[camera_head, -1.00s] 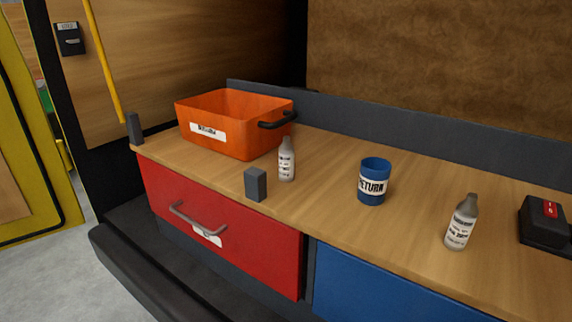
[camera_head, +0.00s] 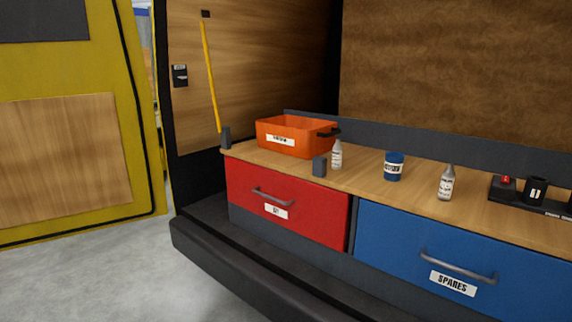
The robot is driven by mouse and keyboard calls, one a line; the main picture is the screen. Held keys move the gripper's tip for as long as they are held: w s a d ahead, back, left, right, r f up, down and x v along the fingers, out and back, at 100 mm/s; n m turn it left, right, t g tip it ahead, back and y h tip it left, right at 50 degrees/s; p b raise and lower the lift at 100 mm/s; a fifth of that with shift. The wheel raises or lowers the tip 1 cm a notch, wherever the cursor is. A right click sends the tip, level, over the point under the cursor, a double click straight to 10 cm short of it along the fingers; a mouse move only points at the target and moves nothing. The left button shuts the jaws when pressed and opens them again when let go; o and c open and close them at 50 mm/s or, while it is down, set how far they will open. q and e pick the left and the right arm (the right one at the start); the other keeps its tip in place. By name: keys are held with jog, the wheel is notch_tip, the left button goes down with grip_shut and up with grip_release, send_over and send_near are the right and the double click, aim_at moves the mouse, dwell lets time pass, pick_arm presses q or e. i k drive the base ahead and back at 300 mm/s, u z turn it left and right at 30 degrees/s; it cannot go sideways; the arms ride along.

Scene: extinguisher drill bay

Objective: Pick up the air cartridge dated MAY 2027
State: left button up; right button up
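Two pale grey bottle-shaped cartridges stand upright on the wooden counter (camera_head: 290,167). One cartridge (camera_head: 337,155) is just right of the orange bin, and the other cartridge (camera_head: 445,184) is right of the blue cup. Both carry white labels with dark print too small to read now, so I cannot tell which is dated MAY 2027. Neither of my grippers is in view.
An orange bin (camera_head: 264,139) and a blue labelled cup (camera_head: 394,167) stand on the counter. A black holder (camera_head: 510,197) is at right. Below are a red drawer (camera_head: 310,213) and a blue SPARES drawer (camera_head: 390,240), both shut.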

aim_at(337, 154)
jog(key=u, duration=0.65)
jog(key=i, duration=1.6)
jog(key=z, duration=0.55)
